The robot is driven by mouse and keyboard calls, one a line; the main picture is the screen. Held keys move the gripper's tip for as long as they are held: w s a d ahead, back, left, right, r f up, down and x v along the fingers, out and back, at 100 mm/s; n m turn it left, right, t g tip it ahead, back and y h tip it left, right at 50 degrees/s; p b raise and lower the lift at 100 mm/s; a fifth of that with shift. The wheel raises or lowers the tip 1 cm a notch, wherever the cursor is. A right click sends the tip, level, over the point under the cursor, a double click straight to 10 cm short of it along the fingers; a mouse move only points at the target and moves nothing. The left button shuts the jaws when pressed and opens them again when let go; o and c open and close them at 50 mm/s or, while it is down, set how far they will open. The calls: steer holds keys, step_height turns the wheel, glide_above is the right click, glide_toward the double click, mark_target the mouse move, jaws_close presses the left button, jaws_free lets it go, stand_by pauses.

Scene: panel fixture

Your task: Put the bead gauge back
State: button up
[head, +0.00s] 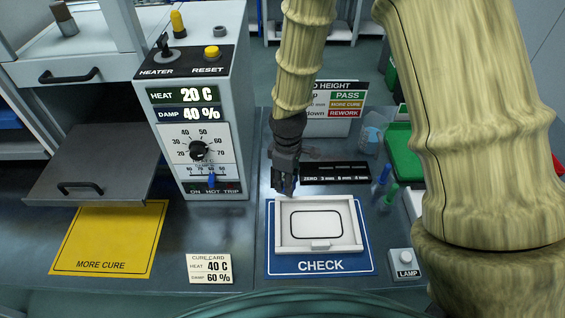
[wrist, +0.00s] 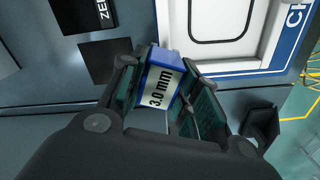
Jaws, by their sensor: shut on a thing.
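My gripper (head: 285,180) is above the bench, just up and left of the white panel frame on the blue CHECK mat. In the wrist view my gripper (wrist: 165,105) is shut on the bead gauge (wrist: 160,80), a blue block with a white "3.0 mm" label, tilted in the picture. In the head view I cannot make out the gauge at the dark fingers. The black strip marked ZERO and several mm sizes (head: 336,173) lies right of my gripper. In the wrist view a black piece with "ZE" (wrist: 80,15) shows at upper left, apart from the gauge.
The white panel frame (head: 283,243) rests on the blue CHECK mat (head: 365,262).

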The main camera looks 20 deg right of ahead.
steer(key=w+p, duration=0.1)
steer(key=w, duration=0.2)
steer(key=w+d, duration=0.1)
steer(key=w, duration=0.2)
steer(key=w+f+p, duration=0.1)
steer(key=w, duration=0.2)
steer(key=shift+d+p, duration=0.3)
steer(key=shift+s+f+p, duration=0.2)
steer(key=shift+f+p, duration=0.15)
steer(key=shift+f, duration=0.1)
steer(key=shift+w+f+p, duration=0.1)
steer(key=shift+f+p, duration=0.4)
steer(key=shift+f, duration=0.7)
steer(key=shift+f, duration=0.2)
steer(key=o, duration=1.1)
steer(key=shift+r+b, duration=2)
steer(key=shift+r, duration=4.2)
